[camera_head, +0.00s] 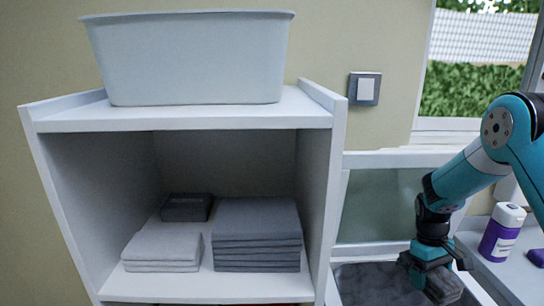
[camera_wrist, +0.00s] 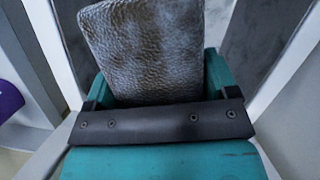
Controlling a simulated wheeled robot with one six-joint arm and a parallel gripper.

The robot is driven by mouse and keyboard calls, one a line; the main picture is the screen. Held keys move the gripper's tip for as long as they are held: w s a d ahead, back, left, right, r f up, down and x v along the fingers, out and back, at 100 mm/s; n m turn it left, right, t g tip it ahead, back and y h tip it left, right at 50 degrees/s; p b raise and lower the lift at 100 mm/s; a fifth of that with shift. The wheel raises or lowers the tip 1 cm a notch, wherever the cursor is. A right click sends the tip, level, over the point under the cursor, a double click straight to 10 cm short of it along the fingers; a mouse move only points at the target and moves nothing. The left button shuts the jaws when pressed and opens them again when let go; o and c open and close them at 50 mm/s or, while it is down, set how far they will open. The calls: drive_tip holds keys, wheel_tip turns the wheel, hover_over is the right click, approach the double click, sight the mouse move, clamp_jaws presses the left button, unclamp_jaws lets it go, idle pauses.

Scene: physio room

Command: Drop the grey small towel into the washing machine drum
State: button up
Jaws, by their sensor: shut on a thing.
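My gripper (camera_head: 436,268) is at the lower right of the head view, pointing down. It is shut on a grey textured cloth, which I take to be the grey small towel (camera_wrist: 145,45). In the wrist view the towel stands up between the teal fingers as a flat, folded-looking slab. In the head view it is small and mostly covered by the gripper (camera_wrist: 150,120). No washing machine or drum can be made out in either view.
A white shelf unit (camera_head: 339,190) holds grey folded towels (camera_head: 257,235), pale folded towels (camera_head: 163,248) and a small dark item (camera_head: 187,207). A pale tub (camera_head: 190,58) stands on top. A dark grey soft surface (camera_head: 375,285) lies beside my gripper. A purple-and-white bottle (camera_head: 502,230) stands on the right.

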drive_tip(key=shift+w+d+f, duration=0.15)
drive_tip(key=shift+d+f, duration=0.05)
drive_tip(key=shift+f, duration=0.05)
wheel_tip(320, 180, down, 5)
drive_tip(key=b, duration=0.4)
drive_tip(key=shift+a+f, duration=0.1)
drive_tip(key=shift+f, duration=0.1)
drive_tip(key=o, duration=0.9)
drive_tip(key=shift+r, duration=0.1)
drive_tip(key=b+v, duration=0.1)
drive_tip(key=v, duration=1.6)
drive_tip(key=shift+r+b, duration=0.15)
drive_tip(key=shift+b, duration=0.2)
